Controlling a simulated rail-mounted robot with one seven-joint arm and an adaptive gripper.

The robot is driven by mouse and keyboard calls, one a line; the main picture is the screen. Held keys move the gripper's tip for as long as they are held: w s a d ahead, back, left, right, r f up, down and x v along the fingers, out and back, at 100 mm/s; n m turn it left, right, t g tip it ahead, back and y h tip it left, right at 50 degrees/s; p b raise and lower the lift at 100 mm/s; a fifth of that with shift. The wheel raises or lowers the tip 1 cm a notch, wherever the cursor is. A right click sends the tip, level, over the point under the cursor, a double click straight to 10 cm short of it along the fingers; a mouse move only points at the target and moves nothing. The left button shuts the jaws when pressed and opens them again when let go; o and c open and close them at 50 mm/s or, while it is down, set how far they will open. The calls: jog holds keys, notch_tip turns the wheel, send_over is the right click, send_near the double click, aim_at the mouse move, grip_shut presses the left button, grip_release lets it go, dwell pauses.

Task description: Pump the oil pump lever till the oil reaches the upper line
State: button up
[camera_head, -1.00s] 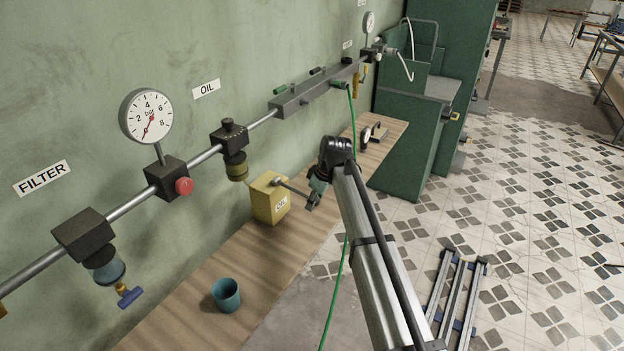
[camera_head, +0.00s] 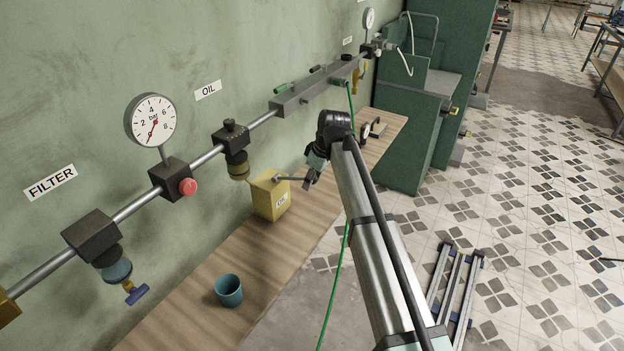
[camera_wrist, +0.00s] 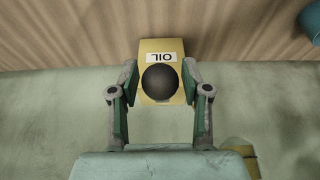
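The yellow oil pump (camera_head: 269,198), labelled OIL, stands on the wooden bench. Its lever (camera_head: 290,178) sticks out to the right, about level. In the wrist view the lever's dark round knob (camera_wrist: 160,83) lies between the two fingers of my gripper (camera_wrist: 161,85), in front of the pump (camera_wrist: 150,47). The fingers are apart, with narrow gaps seen beside the knob; touch cannot be made out. My gripper (camera_head: 309,178) is at the lever's outer end in the head view. The oil unit's amber bowl (camera_head: 238,168) hangs from the pipe under the OIL sign; its level and lines are too small to read.
A teal cup (camera_head: 228,290) stands on the bench (camera_head: 190,320). A pressure gauge (camera_head: 152,120), a red knob (camera_head: 188,187) and a filter unit (camera_head: 100,240) sit along the wall pipe. A green hose (camera_head: 335,285) hangs near my arm. The bench between cup and pump is clear.

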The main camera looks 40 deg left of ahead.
dwell(0.3)
jog(key=p+v, duration=0.3)
jog(key=v, duration=0.4)
dwell(0.4)
dwell(0.4)
